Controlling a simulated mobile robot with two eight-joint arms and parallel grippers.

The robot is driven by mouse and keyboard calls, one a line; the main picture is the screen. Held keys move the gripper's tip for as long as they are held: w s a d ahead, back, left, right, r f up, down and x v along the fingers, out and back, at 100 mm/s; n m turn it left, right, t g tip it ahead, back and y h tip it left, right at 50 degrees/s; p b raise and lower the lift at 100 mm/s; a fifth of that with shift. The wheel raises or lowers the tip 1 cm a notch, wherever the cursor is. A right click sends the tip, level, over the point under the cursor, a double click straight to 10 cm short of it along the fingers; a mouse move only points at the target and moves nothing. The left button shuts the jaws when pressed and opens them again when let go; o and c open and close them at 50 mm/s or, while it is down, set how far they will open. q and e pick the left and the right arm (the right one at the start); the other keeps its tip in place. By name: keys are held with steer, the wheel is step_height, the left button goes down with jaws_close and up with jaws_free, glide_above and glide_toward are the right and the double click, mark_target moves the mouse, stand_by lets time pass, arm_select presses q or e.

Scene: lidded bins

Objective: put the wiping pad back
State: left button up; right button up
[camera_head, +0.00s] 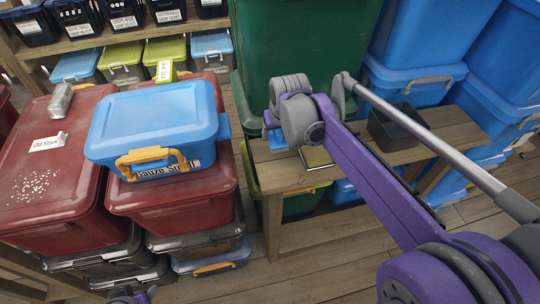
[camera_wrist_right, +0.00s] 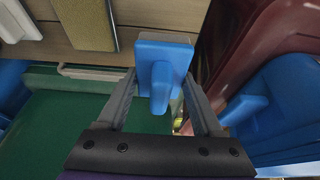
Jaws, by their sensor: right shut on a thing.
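My right gripper (camera_wrist_right: 160,88) is shut on the wiping pad (camera_wrist_right: 163,52), a blue block with a raised blue grip between the fingers. In the head view the right gripper (camera_head: 276,120) points down at the left end of the wooden bench (camera_head: 275,170). Blue parts of the pad (camera_head: 276,141) show beside the bench's edge. I cannot tell whether the pad touches the bench. A bit of my left gripper (camera_head: 134,296) shows at the bottom edge; its fingers cannot be made out.
A red bin (camera_head: 60,200) at left has white specks and a grey can (camera_head: 61,99) on its lid. A blue bin (camera_head: 150,115) sits on another red bin (camera_head: 175,205). A large green bin (camera_head: 300,40) stands behind the gripper. A black tray (camera_head: 395,130) is on the bench.

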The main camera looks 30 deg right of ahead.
glide_above(276, 158)
steer(key=s, duration=0.2)
steer(key=f, duration=0.4)
steer(key=shift+w+a+f, duration=0.15)
steer(key=shift+a+f, duration=0.1)
steer(key=shift+f, duration=0.15)
steer(key=shift+f+b, duration=0.35)
steer(key=shift+f, duration=1.9)
arm_select(q)
steer(key=shift+s+f, duration=0.35)
steer(key=shift+f, duration=0.05)
arm_select(e)
steer(key=shift+w, duration=0.1)
steer(key=shift+f, duration=0.2)
arm_select(q)
steer(key=shift+f, duration=0.15)
arm_select(e)
steer(key=o, duration=1.3)
steer(key=shift+r, duration=0.15)
